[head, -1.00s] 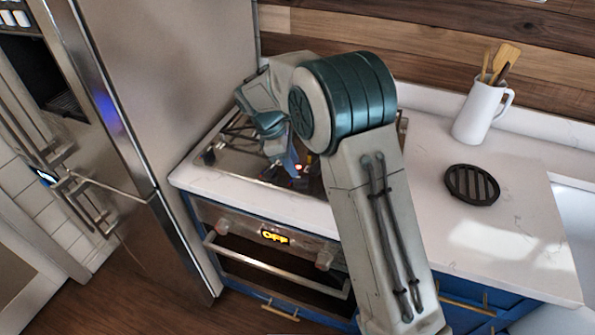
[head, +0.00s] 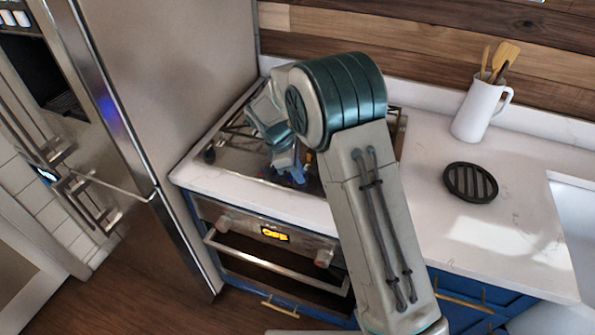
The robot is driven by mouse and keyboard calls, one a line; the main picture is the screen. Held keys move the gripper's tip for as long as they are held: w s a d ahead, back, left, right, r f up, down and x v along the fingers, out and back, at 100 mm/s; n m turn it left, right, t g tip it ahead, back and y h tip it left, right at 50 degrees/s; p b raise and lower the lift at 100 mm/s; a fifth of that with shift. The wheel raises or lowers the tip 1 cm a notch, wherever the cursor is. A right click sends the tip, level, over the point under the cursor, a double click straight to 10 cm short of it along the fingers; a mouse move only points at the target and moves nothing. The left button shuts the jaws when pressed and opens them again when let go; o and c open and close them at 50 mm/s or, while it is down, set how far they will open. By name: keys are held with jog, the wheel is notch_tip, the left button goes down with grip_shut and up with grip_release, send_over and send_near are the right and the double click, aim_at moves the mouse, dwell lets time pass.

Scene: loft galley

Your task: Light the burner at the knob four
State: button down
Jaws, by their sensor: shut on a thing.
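The cooktop (head: 235,161) is a steel panel with dark grates, set in the white counter and partly hidden by my arm. My gripper (head: 296,183) is low at the cooktop's front part, with its blue fingers pointing down. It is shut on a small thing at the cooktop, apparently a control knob. The fingers and arm hide that knob, and I cannot read its number. A dark round piece (head: 209,156) shows at the cooktop's left corner. No flame is visible, but much of the cooktop is behind my arm.
A steel fridge (head: 185,110) stands close on the left. On the right counter are a round black trivet (head: 470,183) and a white jug (head: 480,110) with wooden utensils. A sink lies far right.

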jog(key=shift+w+m, duration=0.1)
jog(key=shift+m, duration=0.2)
jog(key=m+g, duration=0.1)
jog(key=m, duration=0.3)
jog(key=shift+w+m+g+y, duration=0.15)
jog(key=shift+m+g+y, duration=0.15)
jog(key=shift+g+y, duration=0.1)
jog(key=shift+d+m+g+y, duration=0.1)
jog(key=shift+m+g+y, duration=0.5)
jog(key=shift+m, duration=1.5)
jog(key=shift+w+r, duration=0.1)
jog(key=c, duration=1.4)
grip_release()
jog(key=v, duration=1.3)
jog(key=shift+w+a+r+b, duration=0.2)
jog(key=shift+a+r+b, duration=0.05)
jog(key=shift+b, duration=0.2)
